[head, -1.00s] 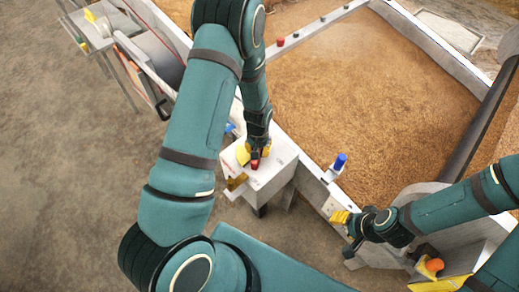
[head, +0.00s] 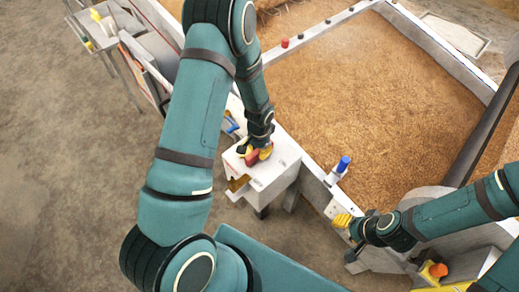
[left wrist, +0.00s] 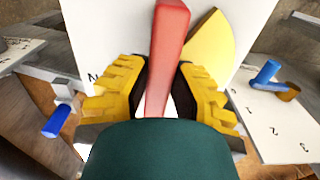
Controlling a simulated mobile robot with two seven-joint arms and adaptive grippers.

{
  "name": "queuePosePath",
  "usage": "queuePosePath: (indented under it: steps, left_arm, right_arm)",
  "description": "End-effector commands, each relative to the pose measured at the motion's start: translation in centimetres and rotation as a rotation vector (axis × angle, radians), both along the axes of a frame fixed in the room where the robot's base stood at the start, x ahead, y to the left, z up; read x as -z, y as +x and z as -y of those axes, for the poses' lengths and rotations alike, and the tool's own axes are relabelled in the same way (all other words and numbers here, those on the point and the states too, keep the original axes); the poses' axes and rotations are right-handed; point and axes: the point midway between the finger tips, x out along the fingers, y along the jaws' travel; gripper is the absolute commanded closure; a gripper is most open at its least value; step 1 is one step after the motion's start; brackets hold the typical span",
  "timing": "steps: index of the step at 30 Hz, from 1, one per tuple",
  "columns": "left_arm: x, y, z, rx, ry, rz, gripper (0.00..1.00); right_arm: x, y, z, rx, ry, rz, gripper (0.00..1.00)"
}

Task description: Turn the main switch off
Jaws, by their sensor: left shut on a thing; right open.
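The main switch has a red handle (head: 252,158) on top of a white box (head: 275,181). In the left wrist view the red handle (left wrist: 170,45) runs up between the yellow finger pads, with a yellow plate (left wrist: 207,48) behind it. My left gripper (head: 259,153) is at the box top, shut on the red handle; it also shows in the left wrist view (left wrist: 158,95). Part of the handle is hidden by the fingers. My right gripper (head: 343,221) is open and empty, near the trough's front corner, away from the switch.
A large trough of brown grain (head: 375,90) fills the right side. A blue knob (head: 343,164) stands on its rim, with a red knob (head: 285,43) farther back. An orange button (head: 438,270) is at lower right.

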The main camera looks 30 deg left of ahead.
Motion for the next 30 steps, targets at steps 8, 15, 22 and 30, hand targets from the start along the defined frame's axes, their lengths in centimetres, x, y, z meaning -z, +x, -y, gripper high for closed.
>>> queuePosePath:
  steps: [8, 15, 22, 30]
  left_arm:
    - [0.2, -0.2, 0.0, 0.005, 0.000, -0.005, 1.00]
    - [0.1, -0.2, 0.0, 0.004, -0.001, -0.004, 0.45]
    - [0.0, -0.1, 0.0, 0.003, 0.000, -0.002, 0.45]
    - [-2.5, 0.1, 0.0, 0.003, 0.000, 0.003, 0.45]
  right_arm:
    - [0.0, 0.0, 0.0, 0.000, 0.000, 0.000, 0.53]
    - [0.0, 0.0, 0.0, 0.000, 0.000, 0.000, 0.53]
    - [0.0, 0.0, 0.0, 0.000, 0.000, 0.000, 0.53]
    - [0.0, 0.0, 0.0, 0.000, 0.000, 0.000, 0.53]
